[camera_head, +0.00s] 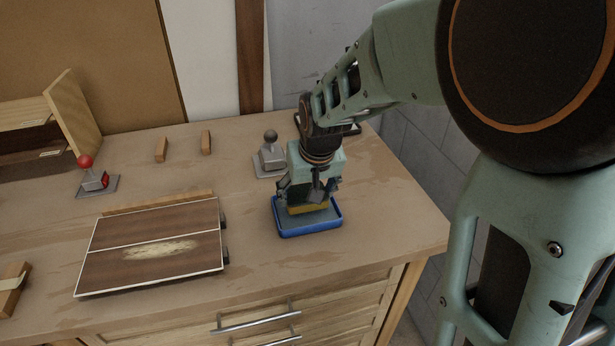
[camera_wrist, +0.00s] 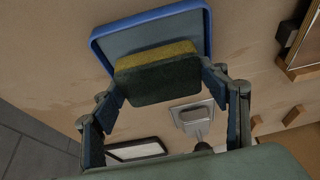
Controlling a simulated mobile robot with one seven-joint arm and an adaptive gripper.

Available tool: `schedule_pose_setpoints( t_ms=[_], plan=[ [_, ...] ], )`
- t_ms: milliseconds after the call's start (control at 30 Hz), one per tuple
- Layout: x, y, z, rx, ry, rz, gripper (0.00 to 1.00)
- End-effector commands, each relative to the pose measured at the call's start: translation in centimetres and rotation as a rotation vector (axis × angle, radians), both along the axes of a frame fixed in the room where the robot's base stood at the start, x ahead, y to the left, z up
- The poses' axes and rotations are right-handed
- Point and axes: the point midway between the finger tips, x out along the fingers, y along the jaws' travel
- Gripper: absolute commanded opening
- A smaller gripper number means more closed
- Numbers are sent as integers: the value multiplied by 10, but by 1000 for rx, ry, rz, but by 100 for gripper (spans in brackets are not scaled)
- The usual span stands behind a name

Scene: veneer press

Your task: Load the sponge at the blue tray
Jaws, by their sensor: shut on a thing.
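The blue tray (camera_head: 308,231) sits on the workbench near its right front corner, and it fills the upper middle of the wrist view (camera_wrist: 205,40). The sponge, yellow with a dark green side, shows between my fingers in the head view (camera_head: 308,209) and in the wrist view (camera_wrist: 157,75). My gripper (camera_head: 308,200) points down over the tray and is shut on the sponge. The sponge is over or within the tray's outline. I cannot tell whether its underside touches the tray floor.
A grey-knobbed lever (camera_head: 270,153) stands just behind the tray. A veneered panel (camera_head: 155,250) lies to the left, with a red-knobbed lever (camera_head: 92,176) behind it. Small wooden blocks (camera_head: 206,142) stand at the back. The bench's right edge is close to the tray.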

Motion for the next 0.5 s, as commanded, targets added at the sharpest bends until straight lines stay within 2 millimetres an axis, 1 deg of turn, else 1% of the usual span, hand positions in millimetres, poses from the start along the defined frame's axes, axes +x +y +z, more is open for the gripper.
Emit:
schedule_pose_setpoints(
  t_ms=[33, 400, 500],
  plan=[
    [0, 0, 8, 0, -1, 0, 48],
    [1, 0, 38, 0, -3, 1, 48],
    [1, 0, 44, 0, -3, 1, 48]
  ],
)
